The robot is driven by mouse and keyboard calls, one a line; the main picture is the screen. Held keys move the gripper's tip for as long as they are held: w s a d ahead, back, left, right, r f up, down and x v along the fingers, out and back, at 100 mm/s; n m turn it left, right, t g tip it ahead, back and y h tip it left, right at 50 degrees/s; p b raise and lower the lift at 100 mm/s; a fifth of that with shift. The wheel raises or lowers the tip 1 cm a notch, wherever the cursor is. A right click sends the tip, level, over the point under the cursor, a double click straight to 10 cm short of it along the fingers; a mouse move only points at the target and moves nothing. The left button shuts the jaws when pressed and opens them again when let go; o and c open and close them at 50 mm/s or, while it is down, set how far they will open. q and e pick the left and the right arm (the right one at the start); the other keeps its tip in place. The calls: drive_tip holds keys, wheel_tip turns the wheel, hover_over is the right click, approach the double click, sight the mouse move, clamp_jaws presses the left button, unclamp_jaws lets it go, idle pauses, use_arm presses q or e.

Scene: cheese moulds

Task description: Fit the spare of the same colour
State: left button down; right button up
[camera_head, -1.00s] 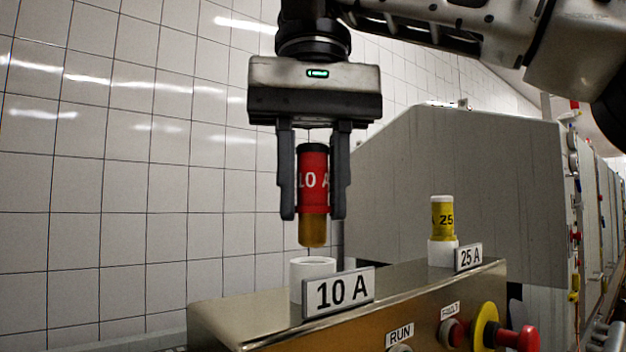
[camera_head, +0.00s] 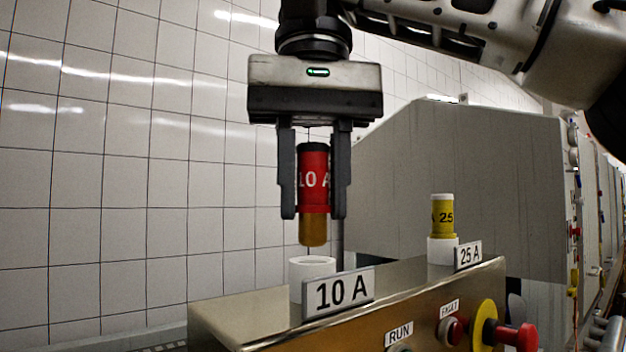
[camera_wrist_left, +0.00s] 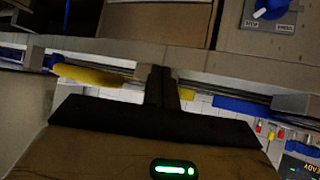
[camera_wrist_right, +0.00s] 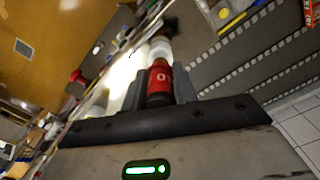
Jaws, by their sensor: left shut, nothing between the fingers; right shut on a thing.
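My right gripper (camera_head: 313,195) is shut on a red fuse (camera_head: 313,178) marked 10 A, with a brass lower end and a dark cap. It holds the fuse upright above the white socket (camera_head: 311,267) behind the "10 A" plate (camera_head: 338,292), with a small gap between them. The red fuse also shows between the fingers in the right wrist view (camera_wrist_right: 160,82). A yellow fuse (camera_head: 443,216) marked 25 stands in the white socket (camera_head: 441,250) behind the "25 A" plate (camera_head: 468,255). My left gripper (camera_wrist_left: 161,72) is shut and empty in the left wrist view.
The sockets stand on a metal box (camera_head: 408,303). A large grey cabinet (camera_head: 455,185) stands behind; a tiled wall is at left.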

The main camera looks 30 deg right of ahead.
sight(313, 205)
idle(0.3)
drive_tip(key=shift+p, duration=0.35)
drive_tip(key=shift+f+b, duration=0.45)
drive_tip(key=shift+f, duration=0.1)
drive_tip(key=shift+f+b, duration=0.45)
drive_tip(key=shift+f, duration=0.25)
drive_tip(key=shift+f, duration=0.35)
drive_tip(key=shift+f, duration=0.1)
drive_tip(key=o, duration=1.1)
drive_tip(key=shift+o, duration=0.2)
